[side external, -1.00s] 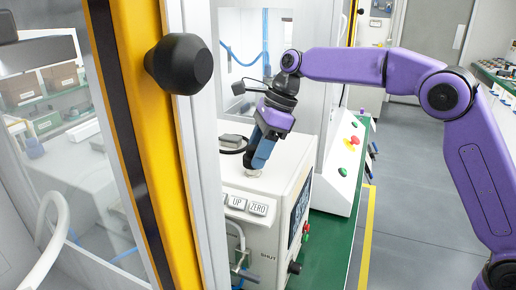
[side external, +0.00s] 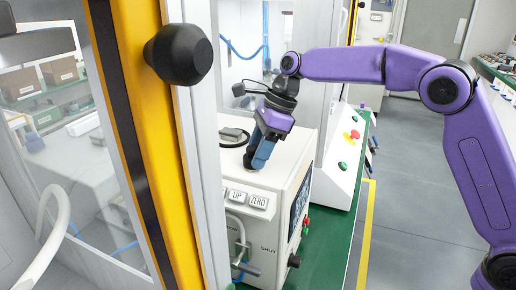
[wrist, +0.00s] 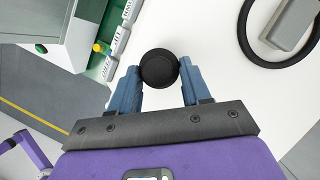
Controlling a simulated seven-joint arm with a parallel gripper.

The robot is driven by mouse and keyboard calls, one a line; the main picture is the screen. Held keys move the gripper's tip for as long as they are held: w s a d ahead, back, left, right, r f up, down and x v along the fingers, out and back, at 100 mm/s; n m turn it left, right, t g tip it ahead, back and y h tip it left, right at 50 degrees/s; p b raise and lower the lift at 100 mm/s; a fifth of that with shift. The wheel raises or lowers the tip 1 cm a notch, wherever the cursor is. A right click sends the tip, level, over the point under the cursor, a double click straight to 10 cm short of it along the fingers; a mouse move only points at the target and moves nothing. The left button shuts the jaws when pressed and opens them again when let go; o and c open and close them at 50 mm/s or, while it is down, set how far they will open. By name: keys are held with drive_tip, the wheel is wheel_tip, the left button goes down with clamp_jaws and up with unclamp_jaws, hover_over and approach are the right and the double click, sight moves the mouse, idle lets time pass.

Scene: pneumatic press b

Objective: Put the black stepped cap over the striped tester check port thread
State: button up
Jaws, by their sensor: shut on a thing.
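The black stepped cap (wrist: 159,68) is round and dark, seen from above in the wrist view between my two blue fingertips. My gripper (wrist: 160,75) is shut on it, one finger on each side. In the side external view my gripper (side external: 256,162) points down at the top of the white tester box (side external: 285,185), with its fingertips very close to that surface. A small dark edge of the cap shows at the fingertips there. The striped check port thread is not visible in either current view; the cap and fingers cover that spot. I cannot tell how far the cap sits over it.
A grey block (side external: 231,136) with a black cable lies on the box top behind my gripper. White UP and ZERO buttons (side external: 258,201) line the near edge. A yellow-black post with a black knob (side external: 178,54) stands in the left foreground.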

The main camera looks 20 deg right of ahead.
drive_tip(key=shift+f, duration=0.15)
drive_tip(key=o, duration=1.1)
drive_tip(key=v, duration=1.7)
drive_tip(key=shift+r, duration=0.25)
drive_tip(key=shift+s, duration=0.15)
